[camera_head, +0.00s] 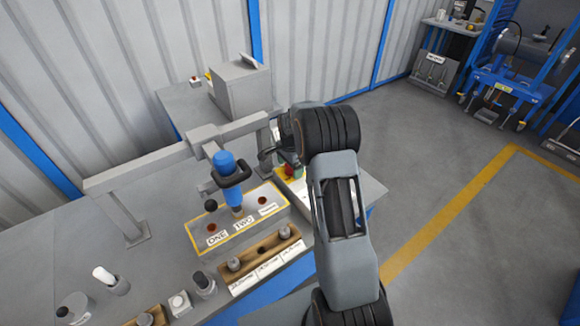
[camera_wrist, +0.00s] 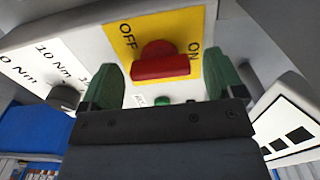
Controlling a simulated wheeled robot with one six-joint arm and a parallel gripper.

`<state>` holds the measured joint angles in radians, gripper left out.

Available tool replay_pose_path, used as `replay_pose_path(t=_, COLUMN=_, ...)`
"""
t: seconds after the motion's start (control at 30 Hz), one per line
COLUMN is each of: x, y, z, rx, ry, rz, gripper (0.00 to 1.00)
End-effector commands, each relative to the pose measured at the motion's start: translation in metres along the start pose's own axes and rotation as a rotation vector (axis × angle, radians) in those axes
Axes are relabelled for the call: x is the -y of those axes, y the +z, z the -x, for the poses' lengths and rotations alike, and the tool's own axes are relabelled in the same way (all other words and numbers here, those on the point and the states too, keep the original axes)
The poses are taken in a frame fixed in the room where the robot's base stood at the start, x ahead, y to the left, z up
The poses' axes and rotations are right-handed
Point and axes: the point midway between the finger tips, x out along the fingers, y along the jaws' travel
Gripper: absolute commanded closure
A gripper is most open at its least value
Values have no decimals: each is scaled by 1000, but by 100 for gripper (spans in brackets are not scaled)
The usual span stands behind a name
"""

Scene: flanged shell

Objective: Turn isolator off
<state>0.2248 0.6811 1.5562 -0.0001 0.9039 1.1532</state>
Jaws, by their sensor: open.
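The isolator is a red knob (camera_wrist: 160,62) on a yellow plate (camera_wrist: 122,38) marked OFF at the left and ON at the right in the wrist view. Its broad front face lies across the picture; I cannot tell which mark it is set to. My gripper (camera_wrist: 163,72) is open, with one green finger left of the knob and one right of it. A gap shows on the left; the right finger is close to the knob, and contact is unclear. In the head view my gripper (camera_head: 284,168) is beside the grey box, mostly hidden by my arm.
A small green button (camera_wrist: 162,100) is just below the knob. Left of it are a dark dial (camera_wrist: 65,97) and torque labels. In the head view, a blue tool (camera_head: 229,172) hangs from a grey beam over a labelled plate (camera_head: 240,232). Open floor lies right.

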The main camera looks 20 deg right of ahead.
Motion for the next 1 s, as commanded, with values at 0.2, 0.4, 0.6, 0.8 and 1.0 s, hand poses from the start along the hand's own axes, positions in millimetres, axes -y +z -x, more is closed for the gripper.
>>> replay_pose_path(t=0.2, x=0, y=0, z=-4, rx=0, ry=1, rz=0, gripper=13)
replay_pose_path(t=0.4, x=0, y=0, z=-4, rx=0, ry=1, rz=0, gripper=17)
replay_pose_path(t=0.6, x=0, y=0, z=-4, rx=0, ry=1, rz=0, gripper=36)
replay_pose_path(t=0.8, x=0, y=0, z=-4, rx=0, ry=1, rz=0, gripper=55)
replay_pose_path(t=1.0, x=0, y=0, z=-4, rx=0, ry=1, rz=4, gripper=62)
